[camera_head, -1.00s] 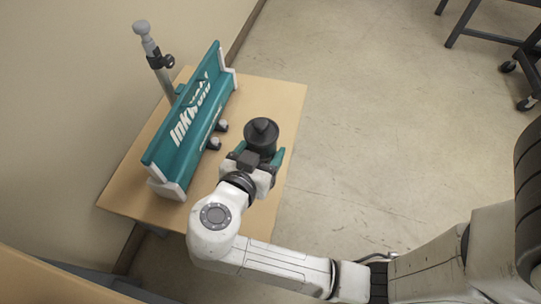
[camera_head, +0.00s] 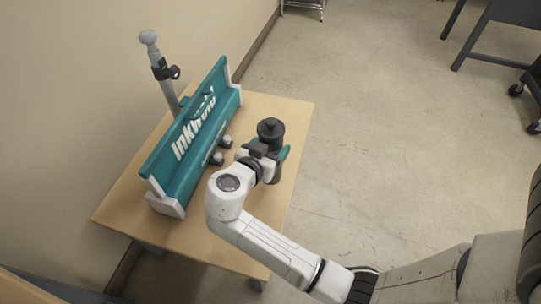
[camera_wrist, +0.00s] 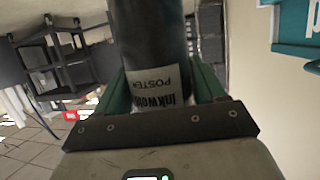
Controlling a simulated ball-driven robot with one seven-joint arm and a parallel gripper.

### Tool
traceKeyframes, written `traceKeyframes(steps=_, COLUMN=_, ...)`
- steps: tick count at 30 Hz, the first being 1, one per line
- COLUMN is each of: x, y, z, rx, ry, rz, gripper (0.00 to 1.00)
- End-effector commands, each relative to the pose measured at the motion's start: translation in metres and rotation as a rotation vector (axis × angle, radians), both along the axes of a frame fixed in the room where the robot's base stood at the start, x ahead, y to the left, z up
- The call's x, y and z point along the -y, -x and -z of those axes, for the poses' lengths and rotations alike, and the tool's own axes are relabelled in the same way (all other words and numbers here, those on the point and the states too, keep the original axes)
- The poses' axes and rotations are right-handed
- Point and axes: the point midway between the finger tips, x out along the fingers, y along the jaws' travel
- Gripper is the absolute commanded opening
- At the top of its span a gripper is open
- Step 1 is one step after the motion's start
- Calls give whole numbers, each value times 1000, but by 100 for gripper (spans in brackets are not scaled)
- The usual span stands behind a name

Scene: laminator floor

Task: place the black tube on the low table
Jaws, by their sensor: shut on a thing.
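The black tube (camera_head: 271,130) is held upright in my gripper (camera_head: 274,160), over the right part of the low table (camera_head: 287,110). In the wrist view the black tube (camera_wrist: 152,40) stands between the two green fingers of my gripper (camera_wrist: 160,85), with a white poster label facing the camera. My gripper is shut on the tube.
A teal and white branded rack (camera_head: 190,135) stands on the table's left part, with a grey post (camera_head: 163,75) behind it. Two small dark knobs (camera_head: 221,150) project from its front. A dark wheeled frame (camera_head: 490,45) stands at the upper right. The floor between is clear.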

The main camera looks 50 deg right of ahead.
Motion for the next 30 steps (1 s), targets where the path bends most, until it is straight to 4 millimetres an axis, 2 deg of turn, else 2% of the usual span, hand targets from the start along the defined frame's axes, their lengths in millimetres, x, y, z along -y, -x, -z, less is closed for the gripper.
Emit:
traceKeyframes(steps=8, x=10, y=-8, z=13, rx=2, ry=3, rz=1, gripper=22)
traceKeyframes(steps=12, x=10, y=-8, z=35, rx=-1, ry=2, rz=0, gripper=22)
traceKeyframes(steps=15, x=10, y=-8, z=44, rx=2, ry=3, rz=-1, gripper=22)
traceKeyframes(steps=26, x=10, y=-8, z=47, rx=3, ry=3, rz=-1, gripper=22)
traceKeyframes(steps=27, x=10, y=-8, z=48, rx=1, ry=1, rz=-1, gripper=71)
traceKeyframes(steps=30, x=10, y=-8, z=47, rx=1, ry=1, rz=-1, gripper=80)
